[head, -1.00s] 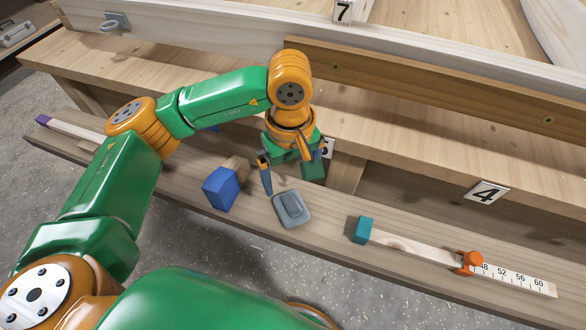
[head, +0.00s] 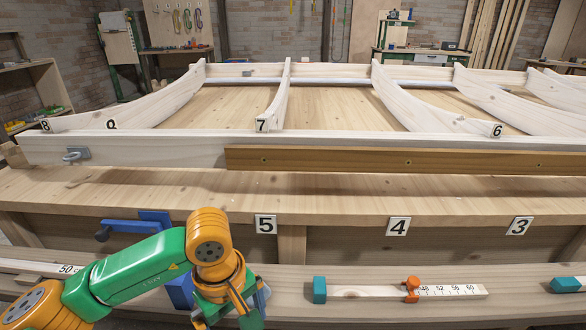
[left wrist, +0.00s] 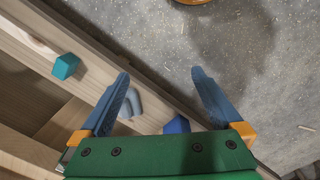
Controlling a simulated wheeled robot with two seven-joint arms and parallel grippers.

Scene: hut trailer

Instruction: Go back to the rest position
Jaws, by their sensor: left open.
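My left arm comes in from the left in the head view. My left gripper (head: 232,312) hangs over the front plank near the bottom edge, partly cut off. In the left wrist view my left gripper (left wrist: 163,85) has its two blue fingers wide apart with nothing between the tips. Beyond the fingers lie the plank's edge and the grey floor. A grey object (left wrist: 135,103) on the plank shows partly behind one finger, and a blue block (left wrist: 177,125) shows near the palm. My right gripper is in neither view.
On the front plank (head: 350,275) lies a ruler stick (head: 450,291) with a teal end (head: 319,289) and orange slider (head: 411,289). A blue clamp (head: 130,226) is at the bench edge, left. Number plates mark the bench. A ribbed wooden frame (head: 330,141) stands behind.

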